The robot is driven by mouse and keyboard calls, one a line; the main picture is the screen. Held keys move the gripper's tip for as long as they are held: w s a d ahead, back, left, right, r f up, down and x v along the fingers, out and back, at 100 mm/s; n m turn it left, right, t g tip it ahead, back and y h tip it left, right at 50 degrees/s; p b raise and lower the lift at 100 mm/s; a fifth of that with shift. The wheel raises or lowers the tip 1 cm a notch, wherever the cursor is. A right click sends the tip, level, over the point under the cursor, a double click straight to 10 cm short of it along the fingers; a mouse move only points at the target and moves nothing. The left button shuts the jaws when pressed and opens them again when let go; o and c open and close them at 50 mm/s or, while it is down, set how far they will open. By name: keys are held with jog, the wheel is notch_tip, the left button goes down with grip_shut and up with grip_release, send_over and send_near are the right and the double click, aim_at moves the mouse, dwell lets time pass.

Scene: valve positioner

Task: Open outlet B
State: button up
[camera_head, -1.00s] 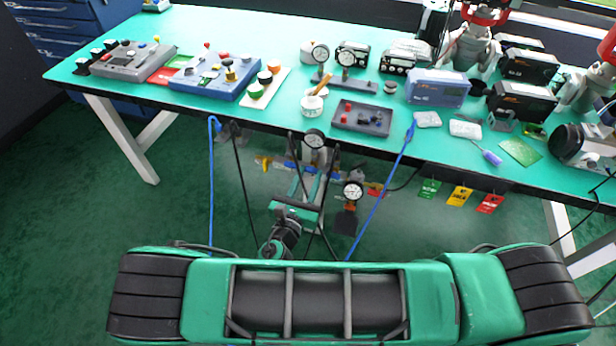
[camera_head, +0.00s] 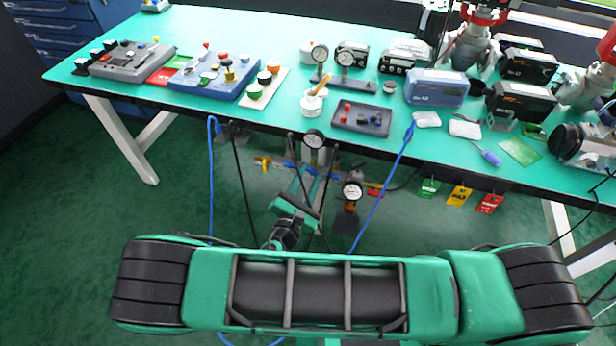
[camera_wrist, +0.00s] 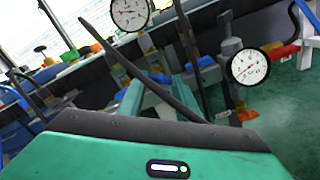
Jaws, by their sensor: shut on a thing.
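Under the bench hangs valve piping with two round white gauges, an upper one (camera_head: 314,138) and a lower one (camera_head: 352,190). A yellow handle (camera_head: 263,162) is at its left, blue parts (camera_head: 289,165) are in the middle, and a red part is at its right. My gripper (camera_head: 308,172) reaches up under the bench, tilted, just below the upper gauge. Its jaws are closed around a small part at the blue section, mostly hidden by my fingers. In the wrist view, my gripper (camera_wrist: 165,85) points between the upper gauge (camera_wrist: 130,12) and the lower gauge (camera_wrist: 248,67). No outlet B lettering is legible.
Blue hoses (camera_head: 381,190) and black cables hang from the bench's front edge, close around my arm. Green, yellow and red tags (camera_head: 459,195) hang at the right. The turquoise benchtop (camera_head: 200,115) above carries control boxes, gauges and a tray (camera_head: 362,118). Open floor lies at left.

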jog(key=m, duration=1.1)
jog(key=shift+f, duration=0.15)
jog(key=shift+s+m, duration=0.1)
jog(key=shift+m, duration=0.3)
jog(key=o, duration=0.8)
jog(key=shift+c, duration=0.2)
jog(key=v, duration=1)
jog(key=shift+s, duration=0.3)
jog(key=shift+a, duration=0.1)
